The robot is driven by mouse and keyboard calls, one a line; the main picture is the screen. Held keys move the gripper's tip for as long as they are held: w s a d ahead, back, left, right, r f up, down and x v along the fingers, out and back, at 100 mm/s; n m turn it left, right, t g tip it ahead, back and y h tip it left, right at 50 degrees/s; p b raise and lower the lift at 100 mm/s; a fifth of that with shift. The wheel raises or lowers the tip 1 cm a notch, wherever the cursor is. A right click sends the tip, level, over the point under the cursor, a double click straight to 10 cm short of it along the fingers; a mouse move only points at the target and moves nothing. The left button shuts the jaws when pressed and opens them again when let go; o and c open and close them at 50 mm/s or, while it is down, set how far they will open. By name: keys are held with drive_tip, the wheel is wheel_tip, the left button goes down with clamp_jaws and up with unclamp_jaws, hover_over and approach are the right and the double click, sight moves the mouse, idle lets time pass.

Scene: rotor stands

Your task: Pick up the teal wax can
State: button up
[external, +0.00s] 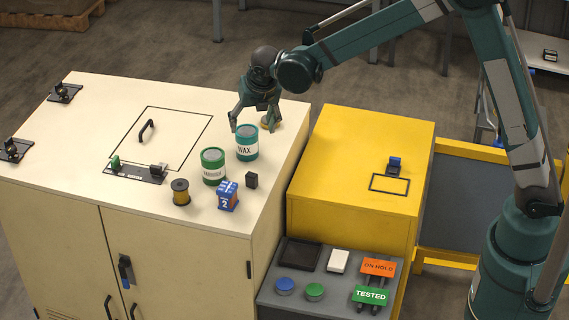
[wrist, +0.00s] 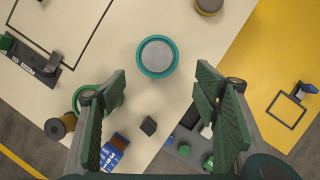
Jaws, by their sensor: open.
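The teal wax can (external: 247,147) stands upright on the cream cabinet top, with a white WAX label and a grey lid. In the wrist view the wax can (wrist: 157,56) shows from above, beyond the fingertips and roughly centred between them. My gripper (external: 255,117) is open and empty, above and close to the can. In the wrist view the two fingers of my gripper (wrist: 160,88) are spread wide, and neither appears to touch the can.
A green can (external: 213,168) stands close to the wax can's front left. A spool (external: 180,192), a blue box (external: 228,196) and a small black block (external: 251,180) are nearby. A tan round item (wrist: 208,5) lies behind. The yellow cabinet (external: 345,215) stands right.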

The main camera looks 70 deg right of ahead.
sight(248, 132)
drive_tip(key=shift+w+d+f+n, duration=0.5)
drive_tip(key=shift+w+d+f, duration=0.15)
drive_tip(key=shift+w+f, duration=0.15)
drive_tip(key=shift+p+x, duration=0.3)
drive_tip(key=shift+x, duration=0.95)
drive_tip(key=shift+f, duration=0.15)
drive_tip(key=shift+x, duration=2.45)
drive_tip(key=shift+s, duration=0.1)
drive_tip(key=shift+c, duration=0.2)
drive_tip(key=c, duration=1.1)
